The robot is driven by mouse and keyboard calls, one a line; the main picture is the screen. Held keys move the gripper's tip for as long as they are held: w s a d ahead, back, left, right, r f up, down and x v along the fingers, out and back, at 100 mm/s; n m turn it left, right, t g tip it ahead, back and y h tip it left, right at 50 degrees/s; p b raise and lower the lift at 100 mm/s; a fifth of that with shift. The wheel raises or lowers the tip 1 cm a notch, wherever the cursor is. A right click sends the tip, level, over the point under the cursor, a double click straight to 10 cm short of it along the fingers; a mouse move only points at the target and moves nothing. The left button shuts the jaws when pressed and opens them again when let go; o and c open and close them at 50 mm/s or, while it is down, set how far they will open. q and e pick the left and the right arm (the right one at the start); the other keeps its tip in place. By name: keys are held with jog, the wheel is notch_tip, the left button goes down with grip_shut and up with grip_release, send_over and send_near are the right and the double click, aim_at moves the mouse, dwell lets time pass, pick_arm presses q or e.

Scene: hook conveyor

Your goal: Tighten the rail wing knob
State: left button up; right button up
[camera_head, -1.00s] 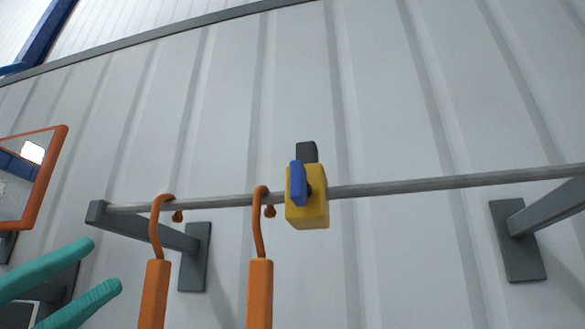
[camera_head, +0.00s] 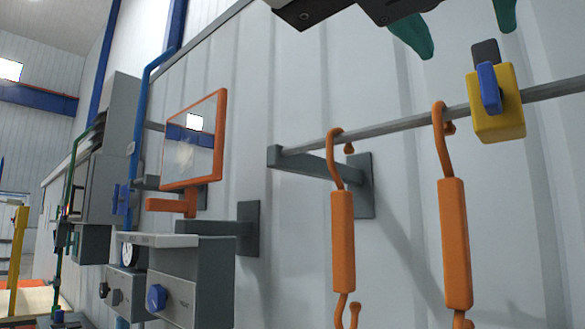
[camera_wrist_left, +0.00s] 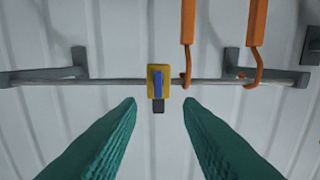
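The rail wing knob (camera_head: 489,88) is a blue wing on the face of a yellow block (camera_head: 508,115), which sits on the grey rail (camera_head: 395,126). In the left wrist view the knob (camera_wrist_left: 158,84) is near the middle, and its wing lies along the picture's vertical. My left gripper (camera_head: 458,28) is open and empty, above and to the left of the block in the head view. In the left wrist view its teal fingertips (camera_wrist_left: 159,104) are on either side of the knob's line, with no contact visible. My right gripper is not in view.
Two orange hooks (camera_head: 343,240) (camera_head: 455,243) hang on the rail left of the block. A wall bracket (camera_head: 325,168) holds the rail's end. An orange-framed panel (camera_head: 220,135) and a grey box with a blue knob (camera_head: 156,298) stand farther left.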

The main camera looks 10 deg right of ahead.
aim_at(486, 80)
pick_arm(q)
jog(key=p+x, duration=0.3)
jog(key=x, duration=0.5)
jog(key=shift+s+d+r, duration=0.1)
jog(key=shift+d+r, duration=0.05)
jog(key=shift+w+d+p, duration=0.45)
jog(key=shift+w, duration=0.05)
jog(key=shift+f, duration=0.2)
grip_shut()
